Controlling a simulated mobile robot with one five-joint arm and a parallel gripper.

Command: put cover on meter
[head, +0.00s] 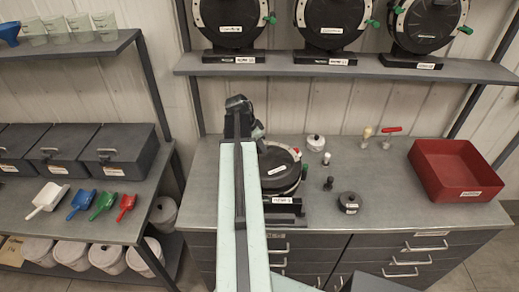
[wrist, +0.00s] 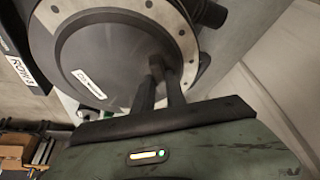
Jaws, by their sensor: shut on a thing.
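The meter (head: 285,205) stands on the bench, partly hidden behind my arm in the head view. A round black cover (head: 279,168) with a white label and a red knob shows at its front. In the wrist view the dark cover (wrist: 95,60) fills the upper left, with a pale ring with holes (wrist: 187,45) along its right edge. My gripper (wrist: 158,68) is shut at the cover's right edge. The exact part between the fingertips is hidden. I cannot tell whether the cover is fully seated. In the head view my gripper is mostly hidden by my arm.
A red tray (head: 455,172) stands at the bench's right. A dark round weight-like part (head: 349,202), a white-topped jar (head: 315,143) and small pegs lie right of the meter. Several similar meters (head: 331,22) stand on the shelf above. Scoops and boxes fill the left rack.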

